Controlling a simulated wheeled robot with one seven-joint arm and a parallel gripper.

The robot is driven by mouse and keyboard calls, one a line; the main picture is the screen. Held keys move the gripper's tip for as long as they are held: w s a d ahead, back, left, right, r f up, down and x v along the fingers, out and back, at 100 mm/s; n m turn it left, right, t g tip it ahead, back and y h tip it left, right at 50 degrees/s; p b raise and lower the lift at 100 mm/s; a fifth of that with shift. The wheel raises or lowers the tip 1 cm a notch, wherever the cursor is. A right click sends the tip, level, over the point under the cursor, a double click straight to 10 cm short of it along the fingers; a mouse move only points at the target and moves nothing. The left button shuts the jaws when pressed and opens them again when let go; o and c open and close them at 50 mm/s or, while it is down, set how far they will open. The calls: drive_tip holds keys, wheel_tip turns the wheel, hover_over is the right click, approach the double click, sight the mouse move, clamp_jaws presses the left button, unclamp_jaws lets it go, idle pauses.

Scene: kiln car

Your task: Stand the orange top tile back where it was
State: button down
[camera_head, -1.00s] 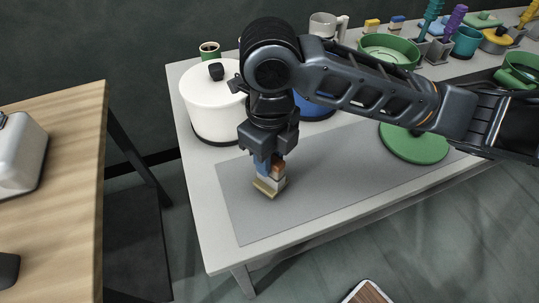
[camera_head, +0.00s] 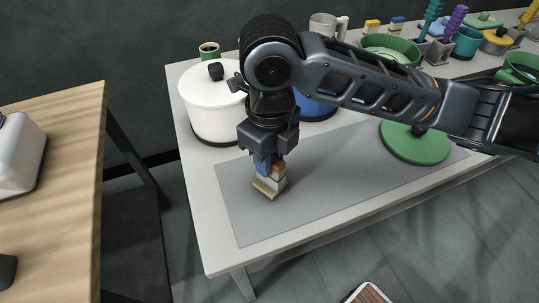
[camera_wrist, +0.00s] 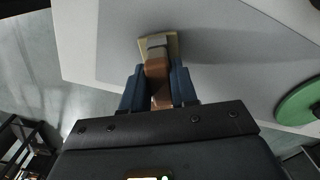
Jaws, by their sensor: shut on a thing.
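The orange top tile (camera_head: 278,169) is a small orange-brown block between the blue fingers of my gripper (camera_head: 268,166). It also shows in the wrist view (camera_wrist: 159,80), where my gripper (camera_wrist: 158,88) is shut on it. Below it is a white-grey tile (camera_head: 278,182), and under that a pale yellow tile (camera_head: 264,188) on the grey mat. In the wrist view the grey tile (camera_wrist: 157,41) and the yellow tile (camera_wrist: 173,44) show beyond the fingertips. The fingers hide part of the stack, so I cannot tell whether the orange tile touches the tile below.
The stack stands on the grey mat (camera_head: 330,185) on a pale table. A white lidded pot (camera_head: 212,108) and a blue pot (camera_head: 314,108) stand behind my gripper. A green lid (camera_head: 412,148) lies to the right. The mat in front is clear.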

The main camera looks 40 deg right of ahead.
drive_tip(key=shift+f+b, duration=0.65)
idle(0.7)
drive_tip(key=c, duration=0.8)
unclamp_jaws()
drive_tip(key=shift+r, duration=0.15)
drive_tip(key=shift+r+p, duration=2.7)
drive_tip(key=shift+r, duration=1.2)
drive_tip(key=shift+r, duration=0.1)
wheel_tip(320, 180, up, 8)
drive_tip(key=shift+f, duration=0.2)
